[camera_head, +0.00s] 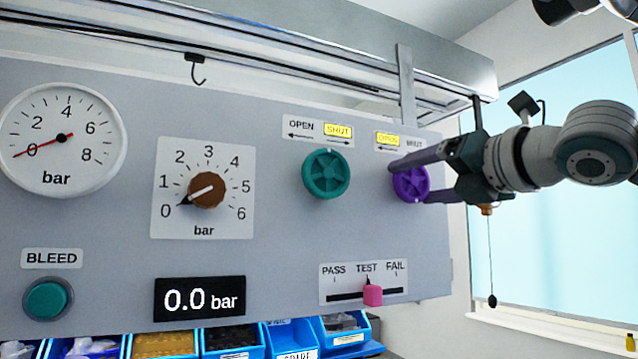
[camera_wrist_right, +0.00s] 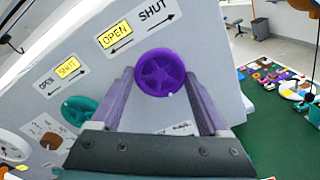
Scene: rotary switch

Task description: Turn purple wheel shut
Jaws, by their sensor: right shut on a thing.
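The purple wheel (camera_head: 411,183) is on the right part of the grey panel, below a label (camera_head: 399,140) whose OPEN word is lit yellow. In the right wrist view the purple wheel (camera_wrist_right: 160,73) sits between the two fingers, and its label (camera_wrist_right: 136,29) shows OPEN lit and SHUT unlit. My right gripper (camera_head: 405,183) reaches in from the right, its fingers above and below the wheel, shut on its rim. The fingers hide part of the wheel in the head view. My left gripper is not in view.
A teal wheel (camera_head: 326,174) with SHUT lit is left of the purple one. A brown knob (camera_head: 207,190), a gauge (camera_head: 62,139), a green BLEED button (camera_head: 47,299), a 0.0 bar display (camera_head: 200,298) and a pink slider (camera_head: 373,295) share the panel. Blue bins (camera_head: 345,331) stand below.

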